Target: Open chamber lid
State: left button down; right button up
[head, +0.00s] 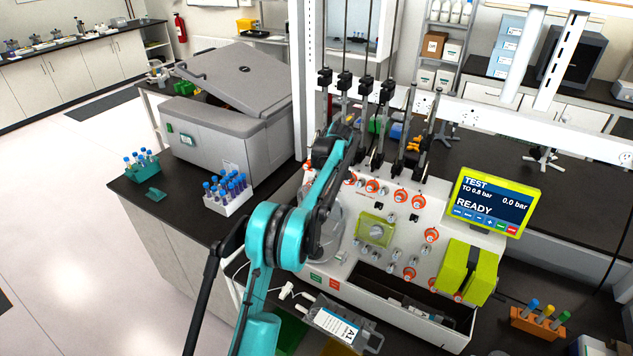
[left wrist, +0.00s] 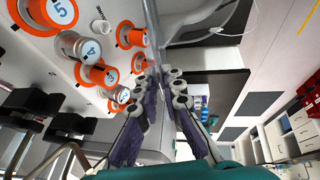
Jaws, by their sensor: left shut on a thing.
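The clear, rounded chamber (head: 326,240) stands at the left side of the white cell processor (head: 400,225), partly hidden behind my left arm. My left arm reaches up over it in the head view. In the left wrist view, my left gripper's fingers (left wrist: 168,76) are closed together at the end of a thin clear edge, which looks like part of the chamber lid (left wrist: 153,30). The head view does not clearly show the fingertips, and I cannot tell how far the lid is raised. My right gripper is not in view.
Orange numbered ports (left wrist: 101,74) lie close left of the fingers. A lit screen (head: 492,203) reads READY. A labelled bag (head: 340,325) lies at the front. A grey centrifuge (head: 225,105) and tube racks (head: 228,198) stand on the left bench. Syringe-like rods rise behind.

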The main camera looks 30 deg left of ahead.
pick_arm(q)
jog(key=c, duration=1.6)
grip_release()
jog(key=shift+c, duration=0.2)
jog(key=v, duration=1.2)
